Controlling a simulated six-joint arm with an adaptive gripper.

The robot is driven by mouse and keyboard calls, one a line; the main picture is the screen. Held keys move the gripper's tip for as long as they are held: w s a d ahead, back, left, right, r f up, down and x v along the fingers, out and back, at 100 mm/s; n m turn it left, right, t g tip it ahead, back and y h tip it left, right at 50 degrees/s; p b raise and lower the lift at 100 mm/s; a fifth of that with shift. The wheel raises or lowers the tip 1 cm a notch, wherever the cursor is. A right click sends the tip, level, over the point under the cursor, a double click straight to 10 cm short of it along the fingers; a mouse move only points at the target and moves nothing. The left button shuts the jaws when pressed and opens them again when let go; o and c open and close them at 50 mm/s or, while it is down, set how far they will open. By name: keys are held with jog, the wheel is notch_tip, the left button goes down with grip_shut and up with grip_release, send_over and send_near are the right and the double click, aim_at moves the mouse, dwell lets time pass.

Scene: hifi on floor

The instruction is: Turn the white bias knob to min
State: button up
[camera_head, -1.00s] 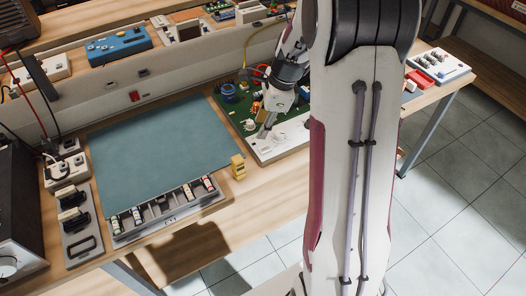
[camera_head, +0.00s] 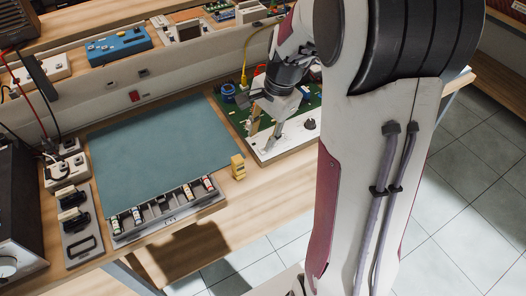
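A green circuit board (camera_head: 231,107) with a white front panel (camera_head: 296,136) lies on the bench, right of the blue-green mat. A dark round knob (camera_head: 310,124) shows on the white panel. I cannot make out a white bias knob; it may be hidden by my gripper or arm. My gripper (camera_head: 268,140) points down over the left part of the white panel. Its fingers are small here, and I cannot tell whether they are open or touch anything. My arm covers the board's right side.
A blue-green mat (camera_head: 165,150) covers the bench middle. A tray of small parts (camera_head: 165,208) lies at its front edge, with a yellow block (camera_head: 238,167) at its right corner. Power strips and a dark box (camera_head: 18,215) stand at left. Bare wood (camera_head: 255,185) shows in front of the board.

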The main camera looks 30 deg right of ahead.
jog(key=s+a+r+n+h, duration=0.1)
jog(key=s+a+r+n, duration=0.4)
jog(key=s+n, duration=0.4)
jog(key=shift+s+a+r, duration=0.25)
jog(key=shift+s+r, duration=0.1)
jog(key=shift+r, duration=0.3)
dwell(0.5)
jog(key=w+d+f, duration=0.2)
jog(key=w+f, duration=0.1)
jog(key=w, duration=0.3)
jog(key=w+d+f+h, duration=0.1)
jog(key=w+d+f, duration=0.1)
jog(key=w+f, duration=0.2)
jog(key=w+d+f+h, duration=0.1)
jog(key=w+d+f, duration=0.2)
jog(key=w, duration=0.5)
jog(key=shift+w+d+f+n+t, duration=0.1)
jog(key=shift+w+f+n+t, duration=0.05)
jog(key=shift+f+n+t, duration=0.2)
jog(key=shift+t+h, duration=0.4)
jog(key=shift+t, duration=0.35)
jog(key=w, duration=0.1)
jog(key=w+r, duration=0.1)
jog(key=w+d+r, duration=0.1)
jog(key=shift+w, duration=0.25)
